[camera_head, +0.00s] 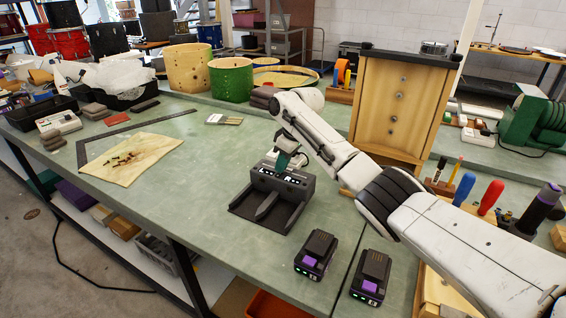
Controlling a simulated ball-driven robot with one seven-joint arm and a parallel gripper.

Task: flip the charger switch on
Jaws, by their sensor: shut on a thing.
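The dark grey charger (272,205) stands on the green bench top near the middle, with small white markings on its upright back part and empty slots at the front. My gripper (284,164) reaches down from the right and is at the top of the charger's back part. Its fingers are shut at the charger's top edge, where the charger switch would be. The switch itself is too small and covered by the fingers, so I cannot tell its position.
Two black battery packs with purple parts (316,254) (372,277) stand right of the charger. A wooden cabinet (402,105) stands behind my arm. Screwdrivers (490,197) stand at the right. A tan cloth (130,160) lies left, with clear bench between.

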